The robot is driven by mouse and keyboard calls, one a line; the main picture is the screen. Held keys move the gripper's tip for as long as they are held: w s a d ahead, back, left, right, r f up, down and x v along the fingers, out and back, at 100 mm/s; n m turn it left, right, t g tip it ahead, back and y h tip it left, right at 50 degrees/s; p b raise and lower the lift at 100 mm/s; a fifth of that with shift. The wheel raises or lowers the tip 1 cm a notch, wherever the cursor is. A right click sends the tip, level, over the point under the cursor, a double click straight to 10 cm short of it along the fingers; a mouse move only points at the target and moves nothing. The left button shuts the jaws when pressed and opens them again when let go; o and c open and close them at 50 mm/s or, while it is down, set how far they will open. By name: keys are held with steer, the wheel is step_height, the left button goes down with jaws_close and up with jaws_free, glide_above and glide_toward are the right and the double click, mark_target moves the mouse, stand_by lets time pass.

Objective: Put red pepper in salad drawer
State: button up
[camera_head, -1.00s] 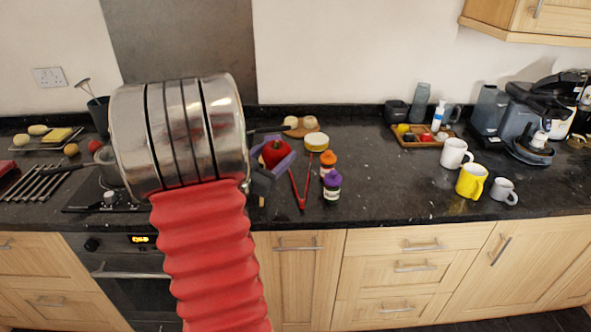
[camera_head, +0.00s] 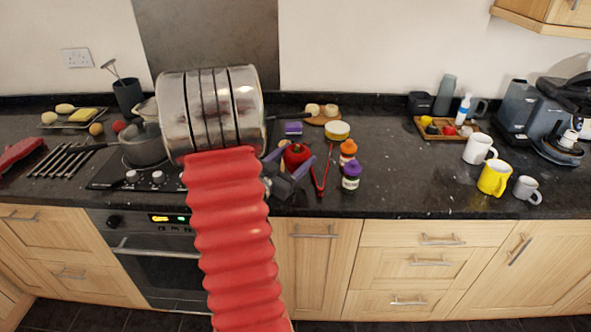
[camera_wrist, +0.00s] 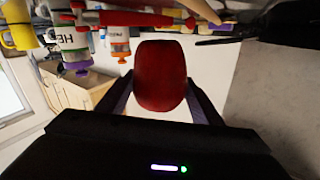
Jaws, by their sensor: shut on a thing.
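The red pepper (camera_head: 296,157) is between the two fingers of my gripper (camera_head: 290,168), over the worktop just left of the red tongs in the head view. In the wrist view, the red pepper (camera_wrist: 160,76) fills the space between the fingertips (camera_wrist: 160,100). My gripper is shut on it. The head view does not clearly show how far the pepper is above the worktop. I cannot make out a salad drawer in either view.
A purple box (camera_head: 293,128) and a round tub (camera_head: 337,131) are behind. Mugs (camera_head: 494,178) stand further right; a pan (camera_head: 140,143) is on the hob left.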

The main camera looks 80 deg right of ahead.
mark_target(291, 172)
steer(key=shift+f, duration=2.1)
steer(key=shift+f, duration=0.1)
steer(key=o, duration=1.1)
steer(key=v, duration=1.2)
steer(key=shift+w, duration=0.15)
